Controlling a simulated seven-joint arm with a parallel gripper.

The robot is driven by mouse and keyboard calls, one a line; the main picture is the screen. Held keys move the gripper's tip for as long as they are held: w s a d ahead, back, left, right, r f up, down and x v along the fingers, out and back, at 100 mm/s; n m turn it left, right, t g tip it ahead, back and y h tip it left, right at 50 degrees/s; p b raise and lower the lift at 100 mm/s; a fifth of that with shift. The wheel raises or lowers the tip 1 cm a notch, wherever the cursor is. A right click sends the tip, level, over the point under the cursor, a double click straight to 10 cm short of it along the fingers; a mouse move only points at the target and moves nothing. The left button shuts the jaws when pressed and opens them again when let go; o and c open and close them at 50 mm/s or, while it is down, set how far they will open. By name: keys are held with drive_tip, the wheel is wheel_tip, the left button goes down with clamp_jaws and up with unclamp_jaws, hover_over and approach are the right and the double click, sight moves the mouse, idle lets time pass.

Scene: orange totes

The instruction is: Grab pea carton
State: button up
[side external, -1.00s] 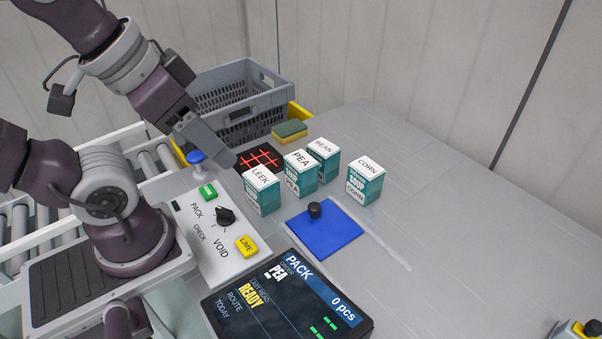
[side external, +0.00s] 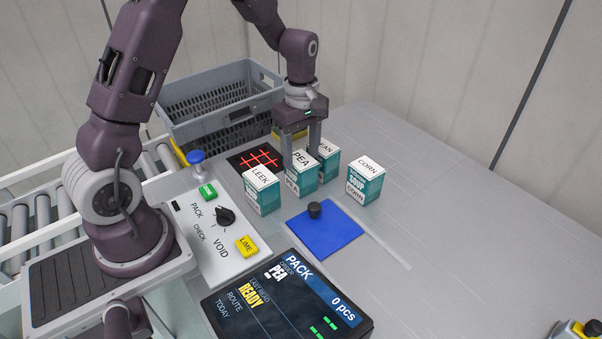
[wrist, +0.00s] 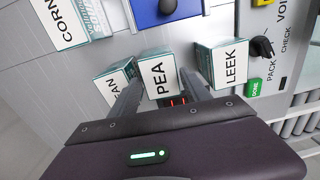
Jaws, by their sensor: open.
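The pea carton (side external: 301,178), teal and white with PEA on its white top, stands upright on the grey table between the leek carton (side external: 261,191) and the bean carton (side external: 328,164). My gripper (side external: 301,158) is open and points down at the pea carton, one finger on each side of its top. In the wrist view the pea carton (wrist: 159,77) lies between the two fingers (wrist: 160,98). Whether the fingers touch it cannot be told. The bean carton is partly hidden behind a finger.
The corn carton (side external: 365,182) stands to the right. A blue mat (side external: 325,236) with a black knob lies in front. A grey crate (side external: 205,125) is behind. A control panel (side external: 215,255) and a screen (side external: 287,303) are at front left.

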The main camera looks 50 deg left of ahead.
wheel_tip(320, 180, down, 2)
drive_tip(key=shift+f, duration=0.25)
clamp_jaws()
drive_tip(key=shift+r, duration=0.1)
